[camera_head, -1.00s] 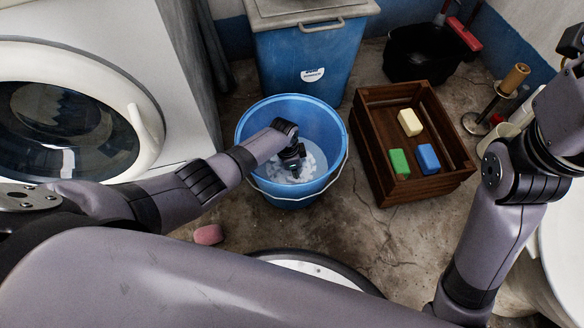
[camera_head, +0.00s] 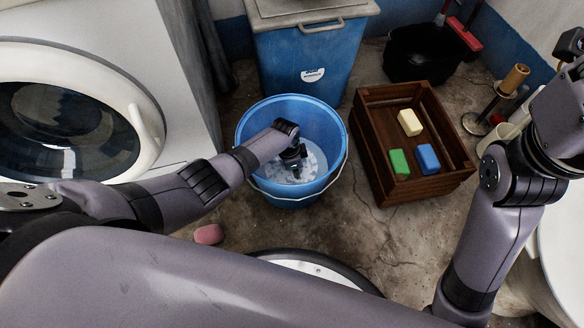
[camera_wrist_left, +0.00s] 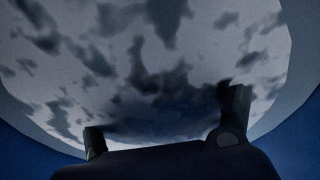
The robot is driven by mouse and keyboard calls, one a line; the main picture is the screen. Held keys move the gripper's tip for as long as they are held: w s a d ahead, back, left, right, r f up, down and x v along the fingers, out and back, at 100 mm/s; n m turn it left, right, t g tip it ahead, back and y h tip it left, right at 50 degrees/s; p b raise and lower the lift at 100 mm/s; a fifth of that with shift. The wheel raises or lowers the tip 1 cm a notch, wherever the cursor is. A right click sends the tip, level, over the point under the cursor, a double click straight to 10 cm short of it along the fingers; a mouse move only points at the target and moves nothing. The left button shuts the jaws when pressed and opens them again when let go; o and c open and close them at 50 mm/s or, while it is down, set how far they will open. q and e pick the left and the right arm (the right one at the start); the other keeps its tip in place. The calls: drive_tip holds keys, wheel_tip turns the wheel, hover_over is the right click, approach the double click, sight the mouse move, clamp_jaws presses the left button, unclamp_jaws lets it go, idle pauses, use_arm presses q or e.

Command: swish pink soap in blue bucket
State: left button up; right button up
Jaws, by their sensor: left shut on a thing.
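The blue bucket (camera_head: 256,133) stands on the floor with whitish, sudsy water (camera_head: 311,164) in it. My left gripper (camera_head: 292,172) reaches down into the bucket at the water. In the left wrist view, its two dark fingertips (camera_wrist_left: 166,125) stand apart against the patchy suds (camera_wrist_left: 120,60). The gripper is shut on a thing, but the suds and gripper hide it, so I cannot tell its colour. A rounded pink lump (camera_head: 208,234) lies on the floor left of the bucket; I cannot tell whether it is soap. My right gripper is at most partly visible at the right edge.
A wooden crate (camera_head: 440,186) right of the bucket holds yellow (camera_head: 410,122), green (camera_head: 399,162) and blue (camera_head: 428,158) blocks. A lidded blue bin (camera_head: 300,62) stands behind the bucket, a white washing machine (camera_head: 180,110) at left. Floor is clear between bucket and crate.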

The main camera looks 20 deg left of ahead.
use_arm(q)
drive_tip(key=shift+d, duration=1.2)
drive_tip(key=shift+a, duration=0.3)
drive_tip(key=a, duration=0.3)
drive_tip(key=shift+a, duration=0.55)
drive_tip(key=d, duration=0.4)
drive_tip(key=shift+d, duration=0.45)
